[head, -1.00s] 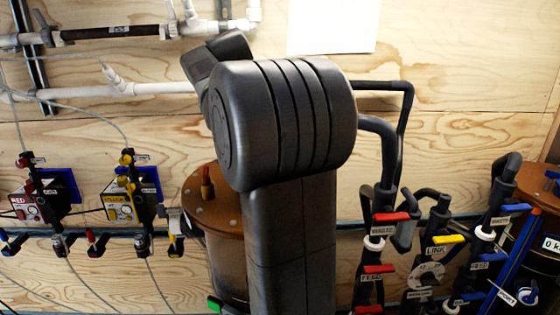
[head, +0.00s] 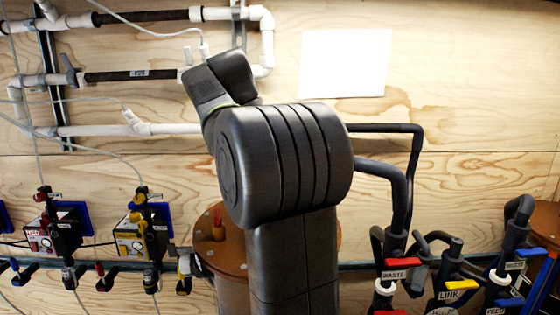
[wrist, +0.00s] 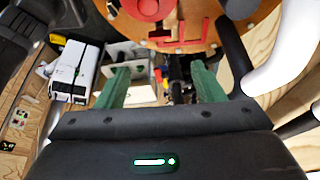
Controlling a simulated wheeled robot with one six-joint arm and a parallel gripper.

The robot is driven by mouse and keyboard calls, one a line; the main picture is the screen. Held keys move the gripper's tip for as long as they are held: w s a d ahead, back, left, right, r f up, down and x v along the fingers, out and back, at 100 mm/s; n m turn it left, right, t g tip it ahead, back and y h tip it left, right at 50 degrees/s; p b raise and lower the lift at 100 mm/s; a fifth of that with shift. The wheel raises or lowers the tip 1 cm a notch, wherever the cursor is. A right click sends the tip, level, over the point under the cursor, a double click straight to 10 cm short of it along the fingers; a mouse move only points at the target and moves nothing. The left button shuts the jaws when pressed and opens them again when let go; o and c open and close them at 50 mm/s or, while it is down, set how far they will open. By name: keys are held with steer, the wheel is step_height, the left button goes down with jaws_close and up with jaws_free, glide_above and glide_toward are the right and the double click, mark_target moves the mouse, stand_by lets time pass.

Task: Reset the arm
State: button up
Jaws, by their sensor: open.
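My arm stands in the middle of the head view, its dark grey links in front of the plywood wall. My gripper is not visible in the head view. In the wrist view my gripper (wrist: 158,85) shows two green fingers spread apart, with nothing held between them. Beyond the fingers are a brown round flange (wrist: 195,38) with red parts on it and a white box (wrist: 76,68) at the left.
A brown-lidded filter vessel (head: 222,258) stands partly behind my arm. Black pipes with a red WASTE valve handle (head: 401,262) and a yellow LINK handle (head: 461,285) are at right. Red and yellow labelled boxes are at left. White pipes (head: 150,130) run along the wall. A blank white sheet (head: 344,63) hangs there.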

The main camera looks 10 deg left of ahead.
steer(key=b+x, duration=0.2)
steer(key=x, duration=1.2)
steer(key=shift+a, duration=0.1)
steer(key=shift+r, duration=0.15)
